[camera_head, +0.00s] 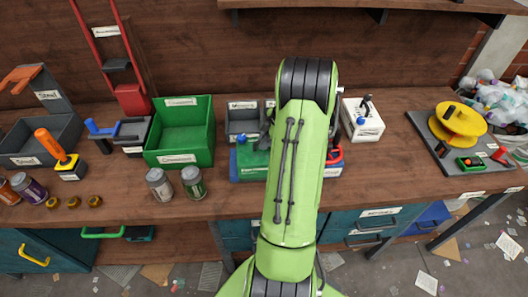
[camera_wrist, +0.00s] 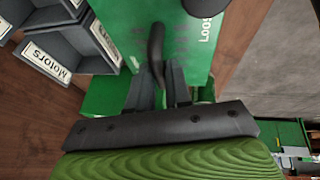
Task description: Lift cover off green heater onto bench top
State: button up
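The green heater (camera_head: 245,162) stands on the bench top, mostly hidden behind my green arm in the head view. In the wrist view a green top surface, seemingly its cover (camera_wrist: 125,22), carries a dark curved handle (camera_wrist: 156,45) and a white label beginning "LOOS". My gripper (camera_wrist: 160,68) is at this handle, with one dark finger on each side of it. The fingers are very close to the handle, but I cannot tell whether they press on it. The cover's edges are partly out of the picture.
Grey bins (camera_wrist: 55,50), one labelled "Motors", stand close beside the green surface. An open green crate (camera_head: 183,137) and two jars (camera_head: 193,182) are to the left. A white box (camera_head: 362,122) stands right of my arm, with bare bench (camera_head: 393,155) beyond it.

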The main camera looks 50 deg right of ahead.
grip_shut()
jog(key=shift+r, duration=0.15)
